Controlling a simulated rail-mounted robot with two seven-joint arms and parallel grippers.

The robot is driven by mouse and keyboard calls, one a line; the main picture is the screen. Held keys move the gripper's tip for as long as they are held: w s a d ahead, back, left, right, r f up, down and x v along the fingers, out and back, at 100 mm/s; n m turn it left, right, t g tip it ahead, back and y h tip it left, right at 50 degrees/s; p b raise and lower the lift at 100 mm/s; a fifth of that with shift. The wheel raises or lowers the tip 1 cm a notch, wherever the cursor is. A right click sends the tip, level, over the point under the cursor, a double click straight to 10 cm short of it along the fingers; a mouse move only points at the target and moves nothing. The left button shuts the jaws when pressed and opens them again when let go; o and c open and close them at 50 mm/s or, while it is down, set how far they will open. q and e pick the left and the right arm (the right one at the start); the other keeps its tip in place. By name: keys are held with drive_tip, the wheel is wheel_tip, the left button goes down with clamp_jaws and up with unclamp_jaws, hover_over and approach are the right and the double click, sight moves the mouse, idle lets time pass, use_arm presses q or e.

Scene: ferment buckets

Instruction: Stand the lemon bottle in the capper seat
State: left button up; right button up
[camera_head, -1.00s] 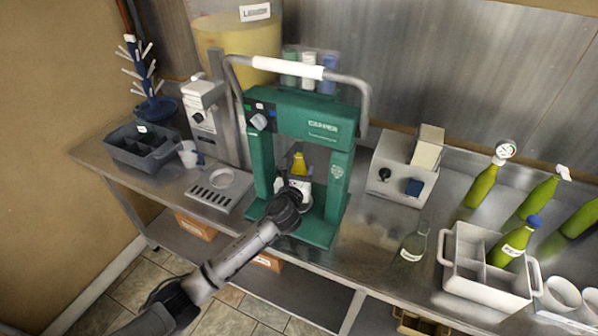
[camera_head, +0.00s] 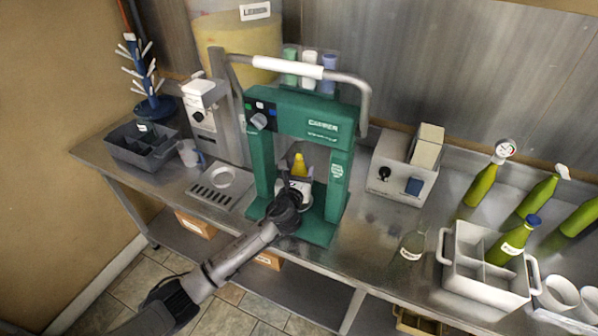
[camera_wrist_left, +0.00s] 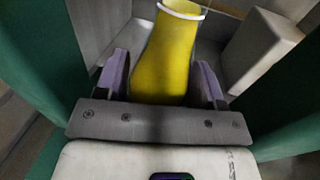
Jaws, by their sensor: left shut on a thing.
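The lemon bottle, a yellow bottle (camera_head: 299,165), stands upright inside the frame of the green capper (camera_head: 262,150). My left gripper (camera_head: 296,187) reaches into the capper from the front and is shut on this bottle. In the left wrist view the yellow bottle (camera_wrist_left: 166,62) is between the two purple fingertips of my left gripper (camera_wrist_left: 166,85), with its pale open rim at the top. The capper seat and the bottle's base are hidden behind my gripper, so I cannot tell whether they touch. My right gripper is not in view.
A grey box machine (camera_head: 401,170) stands right of the capper, and a clear bottle (camera_head: 412,243) stands near the front edge. A white crate (camera_head: 478,283) and several green bottles are at right. A dark divided bin (camera_head: 140,150) and a tap stand (camera_head: 207,115) are at left.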

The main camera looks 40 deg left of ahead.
use_arm(q)
drive_tip(key=shift+f, duration=0.25)
idle(0.8)
drive_tip(key=shift+f, duration=0.15)
idle(0.6)
drive_tip(key=o, duration=1.1)
drive_tip(key=shift+o, duration=1.3)
drive_tip(key=shift+f, duration=0.15)
drive_tip(key=v, duration=1.3)
drive_tip(key=shift+s+b, duration=0.4)
drive_tip(key=shift+b, duration=0.05)
drive_tip(key=shift+d, duration=0.1)
